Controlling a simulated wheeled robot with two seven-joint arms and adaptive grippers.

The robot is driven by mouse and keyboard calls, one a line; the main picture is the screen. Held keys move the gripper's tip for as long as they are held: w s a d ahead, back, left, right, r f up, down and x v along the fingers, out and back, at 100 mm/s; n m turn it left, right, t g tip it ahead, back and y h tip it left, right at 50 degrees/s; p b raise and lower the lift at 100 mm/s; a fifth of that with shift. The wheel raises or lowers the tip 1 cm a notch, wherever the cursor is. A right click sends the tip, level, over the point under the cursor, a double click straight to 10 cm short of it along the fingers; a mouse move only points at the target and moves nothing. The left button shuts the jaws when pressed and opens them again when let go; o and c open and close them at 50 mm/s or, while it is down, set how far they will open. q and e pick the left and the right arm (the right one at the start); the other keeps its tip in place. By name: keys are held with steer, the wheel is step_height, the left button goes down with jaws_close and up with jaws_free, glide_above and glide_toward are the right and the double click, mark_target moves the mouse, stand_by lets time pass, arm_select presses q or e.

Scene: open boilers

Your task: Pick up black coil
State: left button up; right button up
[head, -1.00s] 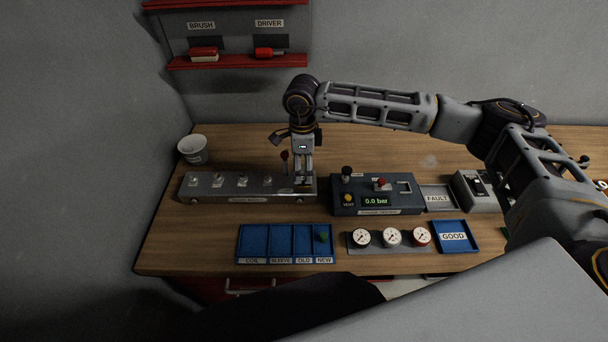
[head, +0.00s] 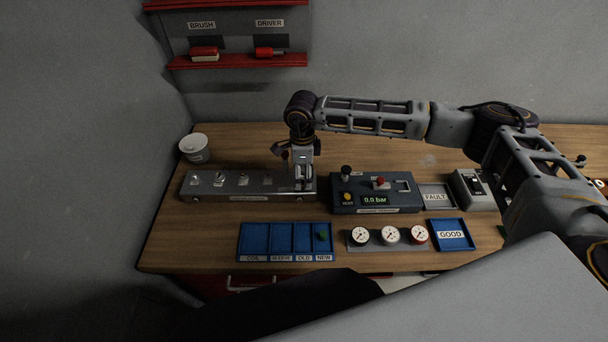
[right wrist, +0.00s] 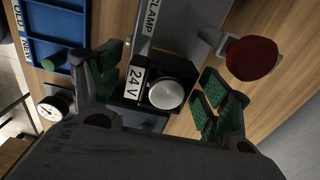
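The black coil (right wrist: 130,105) shows in the right wrist view as a dark block with a white "24 V" label and a round silver top beside it. It sits at the clamp end of the long grey fixture (head: 235,193). My right gripper (head: 304,184) is over that end in the head view and hides the coil there. In the right wrist view my right gripper (right wrist: 165,88) is open, with its green-padded fingers on either side of the coil and gaps between. My left gripper is not in view.
A red-knobbed lever (right wrist: 252,58) stands close to one finger. A blue tray (head: 285,258) with labelled compartments lies in front, with a green piece (head: 322,237) in NEW. The 0.0 bar box (head: 375,207), gauges (head: 390,235) and a white cup (head: 195,149) stand nearby.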

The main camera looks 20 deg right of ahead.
steer(key=c, duration=0.8)
steer(key=shift+c, duration=0.2)
steer(key=shift+r, duration=0.1)
steer(key=shift+r+b, duration=1.25)
steer(key=shift+r, duration=3.7)
